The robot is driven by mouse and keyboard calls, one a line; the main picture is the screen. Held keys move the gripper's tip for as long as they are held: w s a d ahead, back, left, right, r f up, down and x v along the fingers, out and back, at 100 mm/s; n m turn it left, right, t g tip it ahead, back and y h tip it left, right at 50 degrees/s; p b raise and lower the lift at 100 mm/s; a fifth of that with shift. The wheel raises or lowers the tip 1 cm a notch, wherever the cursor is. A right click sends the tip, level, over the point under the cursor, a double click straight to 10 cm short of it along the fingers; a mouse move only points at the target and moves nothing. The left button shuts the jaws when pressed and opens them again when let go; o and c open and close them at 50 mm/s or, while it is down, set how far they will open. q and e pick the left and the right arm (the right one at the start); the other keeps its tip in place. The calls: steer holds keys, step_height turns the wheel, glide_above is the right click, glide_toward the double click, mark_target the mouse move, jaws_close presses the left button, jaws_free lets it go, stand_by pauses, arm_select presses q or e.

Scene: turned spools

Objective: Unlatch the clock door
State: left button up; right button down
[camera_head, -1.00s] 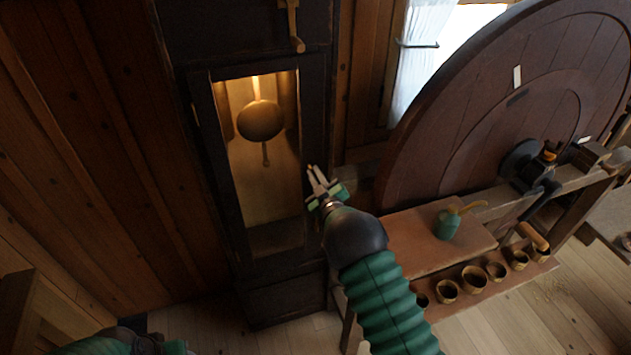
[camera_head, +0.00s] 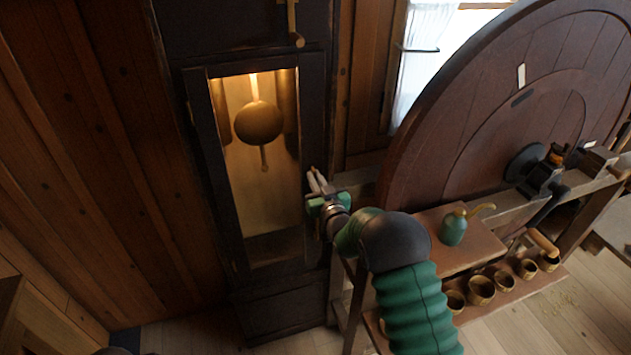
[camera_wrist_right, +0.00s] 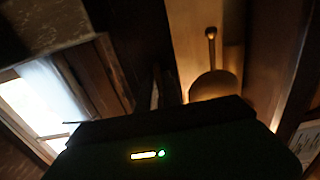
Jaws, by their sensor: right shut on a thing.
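The tall dark clock case stands against the wood wall, with its glazed door (camera_head: 315,130) showing a lit interior. A round brass pendulum (camera_head: 258,122) hangs behind the glass, and it also shows in the right wrist view (camera_wrist_right: 212,84). My right gripper (camera_head: 316,181) is at the right edge of the clock door, about level with the lower half of the window. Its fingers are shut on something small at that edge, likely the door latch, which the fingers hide. The door looks closed against the case. My left gripper cannot be made out.
A big wooden wheel (camera_head: 470,110) stands right of the clock. Below it a bench (camera_head: 478,255) holds a green oil can (camera_head: 453,229), and a lower shelf holds several small cups (camera_head: 481,290). A bright curtained window (camera_head: 430,60) is behind.

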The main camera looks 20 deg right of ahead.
steer(key=shift+f, duration=0.15)
steer(key=c, duration=1.6)
jaws_free()
steer(key=shift+o, duration=0.3)
steer(key=shift+w, duration=0.15)
steer(key=s+b, duration=0.3)
steer(key=s, duration=1.3)
steer(key=shift+s+d, duration=0.3)
steer(key=shift+s, duration=0.1)
